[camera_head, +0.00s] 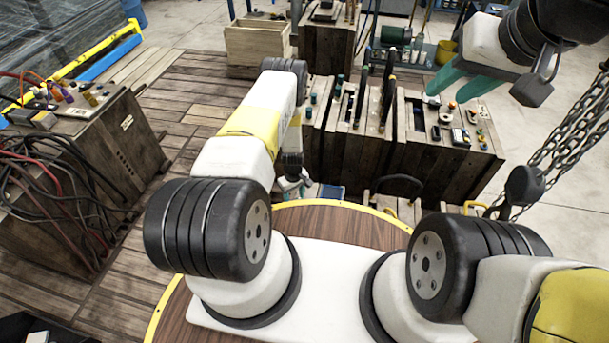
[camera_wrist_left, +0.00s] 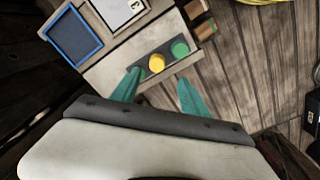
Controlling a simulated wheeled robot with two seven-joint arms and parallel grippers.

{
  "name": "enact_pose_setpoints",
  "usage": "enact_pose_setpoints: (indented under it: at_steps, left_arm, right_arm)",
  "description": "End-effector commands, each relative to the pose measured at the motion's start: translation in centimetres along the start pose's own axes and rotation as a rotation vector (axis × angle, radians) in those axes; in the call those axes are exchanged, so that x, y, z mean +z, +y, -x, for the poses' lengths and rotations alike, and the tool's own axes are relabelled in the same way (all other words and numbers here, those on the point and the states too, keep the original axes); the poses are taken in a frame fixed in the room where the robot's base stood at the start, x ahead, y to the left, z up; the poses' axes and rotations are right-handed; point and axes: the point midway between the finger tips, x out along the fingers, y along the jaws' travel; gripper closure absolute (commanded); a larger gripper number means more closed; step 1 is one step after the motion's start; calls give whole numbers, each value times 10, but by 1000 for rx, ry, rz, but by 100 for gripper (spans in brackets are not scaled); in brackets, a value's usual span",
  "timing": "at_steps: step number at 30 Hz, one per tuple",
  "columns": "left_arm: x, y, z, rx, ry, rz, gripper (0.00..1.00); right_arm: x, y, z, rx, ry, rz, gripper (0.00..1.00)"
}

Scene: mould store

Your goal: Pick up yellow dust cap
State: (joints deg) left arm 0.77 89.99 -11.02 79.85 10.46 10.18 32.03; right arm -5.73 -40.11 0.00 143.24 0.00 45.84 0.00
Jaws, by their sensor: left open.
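My right gripper (camera_head: 446,96) is open and empty at the upper right.
In the left wrist view, a blue-rimmed tray (camera_wrist_left: 73,38) and a white card (camera_wrist_left: 118,10) lie left of the caps. Small wooden blocks (camera_wrist_left: 200,18) lie above them. Wooden benches (camera_head: 400,150) with tools stand ahead in the head view; chains (camera_head: 570,135) hang at the right.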

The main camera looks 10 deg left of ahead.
Motion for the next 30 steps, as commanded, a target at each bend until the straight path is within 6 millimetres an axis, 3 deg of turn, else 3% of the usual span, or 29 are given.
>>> enact_pose_setpoints:
  at_steps: [12,22,30]
  left_arm:
    - [5,7,-55,-1,0,-1,47]
    - [4,8,-62,0,0,-1,47]
    - [4,8,-62,0,0,-1,98]
  right_arm:
    - [0,0,0,0,0,0,64]
    - [0,0,0,0,0,0,64]
    - [0,0,0,0,0,0,64]
